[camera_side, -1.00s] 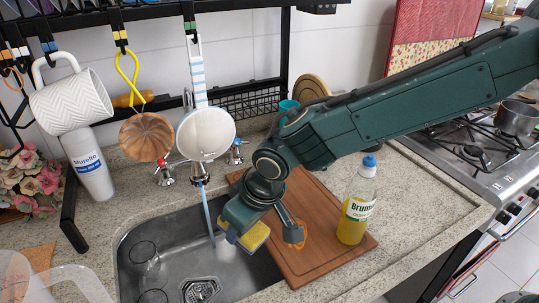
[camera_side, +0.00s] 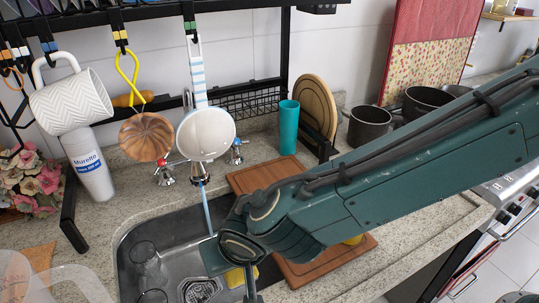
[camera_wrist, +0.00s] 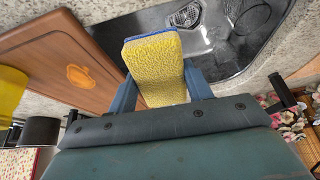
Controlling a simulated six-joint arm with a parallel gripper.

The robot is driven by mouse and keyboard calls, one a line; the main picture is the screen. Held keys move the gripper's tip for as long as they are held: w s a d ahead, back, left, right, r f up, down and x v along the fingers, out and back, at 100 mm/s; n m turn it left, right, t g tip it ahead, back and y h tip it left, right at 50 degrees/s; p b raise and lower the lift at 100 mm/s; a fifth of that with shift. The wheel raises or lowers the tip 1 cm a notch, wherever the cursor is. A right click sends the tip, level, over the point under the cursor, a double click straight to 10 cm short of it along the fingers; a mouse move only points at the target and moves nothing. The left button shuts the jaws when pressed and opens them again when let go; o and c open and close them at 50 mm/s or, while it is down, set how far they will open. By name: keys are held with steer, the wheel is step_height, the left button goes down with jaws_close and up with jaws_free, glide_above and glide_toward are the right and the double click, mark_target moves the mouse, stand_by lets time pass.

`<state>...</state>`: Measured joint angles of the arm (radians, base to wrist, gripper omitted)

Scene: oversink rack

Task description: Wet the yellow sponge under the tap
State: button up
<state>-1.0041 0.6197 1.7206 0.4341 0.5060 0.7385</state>
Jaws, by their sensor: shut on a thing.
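The yellow sponge (camera_side: 240,277) with a blue edge is held by my gripper (camera_side: 232,268), low over the right part of the sink (camera_side: 130,262). In the wrist view the sponge (camera_wrist: 155,62) sits between the two blue fingers of my gripper (camera_wrist: 161,90), its far end over the sink's edge. A thin blue water stream (camera_side: 206,214) runs from the tap (camera_side: 199,174) into the sink. In the side view the stream is left of the sponge, and its lower end passes behind my gripper. Contact between water and sponge cannot be seen.
Glasses (camera_side: 145,257) stand in the sink's left part. A white ladle (camera_side: 206,134) and a mug (camera_side: 72,100) hang above. A teal cup (camera_side: 288,127) stands behind.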

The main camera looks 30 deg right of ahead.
steer(key=w+f, duration=0.2)
steer(key=w, duration=1.4)
steer(key=shift+w, duration=0.4)
stand_by(0.4)
stand_by(0.4)
steer(key=shift+d, duration=0.4)
steer(key=shift+a, duration=0.4)
stand_by(0.8)
steer(key=shift+s, duration=0.2)
steer(key=s, duration=0.6)
stand_by(0.9)
stand_by(0.8)
